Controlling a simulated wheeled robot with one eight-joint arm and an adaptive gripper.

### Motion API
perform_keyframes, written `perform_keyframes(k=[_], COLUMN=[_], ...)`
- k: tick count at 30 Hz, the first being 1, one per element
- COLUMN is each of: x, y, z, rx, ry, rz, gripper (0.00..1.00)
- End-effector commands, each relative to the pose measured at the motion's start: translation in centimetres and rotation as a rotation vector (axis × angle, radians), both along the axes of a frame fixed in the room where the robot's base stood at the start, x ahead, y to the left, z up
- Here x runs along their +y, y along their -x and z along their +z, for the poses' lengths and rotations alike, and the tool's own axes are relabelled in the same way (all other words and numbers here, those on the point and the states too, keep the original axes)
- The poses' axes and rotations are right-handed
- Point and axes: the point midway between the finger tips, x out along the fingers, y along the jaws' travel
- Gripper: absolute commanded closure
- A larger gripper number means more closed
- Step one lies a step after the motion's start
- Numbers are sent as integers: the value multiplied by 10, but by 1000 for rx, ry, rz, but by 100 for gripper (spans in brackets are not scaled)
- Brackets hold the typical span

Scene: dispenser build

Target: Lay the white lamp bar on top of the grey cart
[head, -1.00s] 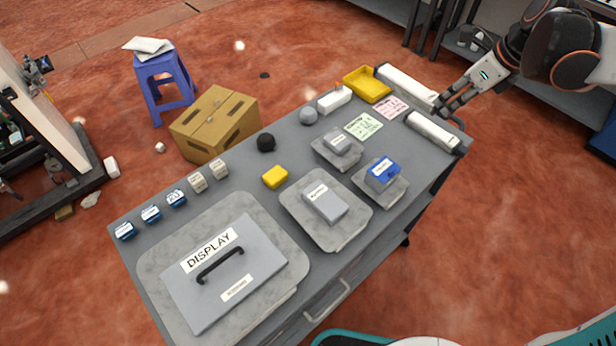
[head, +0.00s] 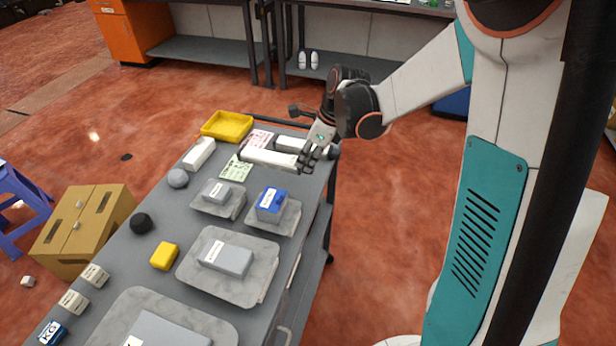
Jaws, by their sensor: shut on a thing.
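The white lamp bar (head: 268,158) is gripped at its right end by my gripper (head: 309,157). It lies level across the right part of the grey cart's top (head: 208,226), in front of a second white bar (head: 292,144). I cannot tell whether the held bar touches the top or hangs just above it. My gripper is shut on the bar, and its fingers partly cover the end of the bar. The second bar sits right of the pink sheet, partly hidden by the held bar and my gripper.
The cart top also carries a yellow tray (head: 227,126), a white block (head: 199,153), a green sheet (head: 236,168), a blue box (head: 272,204) on a grey plate and a grey box (head: 226,258). A cardboard box (head: 82,230) stands on the floor at left.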

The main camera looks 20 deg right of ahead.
Motion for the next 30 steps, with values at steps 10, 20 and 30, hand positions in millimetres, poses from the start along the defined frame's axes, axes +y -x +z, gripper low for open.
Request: perform_keyframes(k=[10, 20, 30], x=[0, 0, 0], y=[-1, 0, 0], z=[-29, -57, -56], rx=[0, 0, 0], ry=[0, 0, 0], rz=[0, 0, 0], gripper=[100, 100, 55])
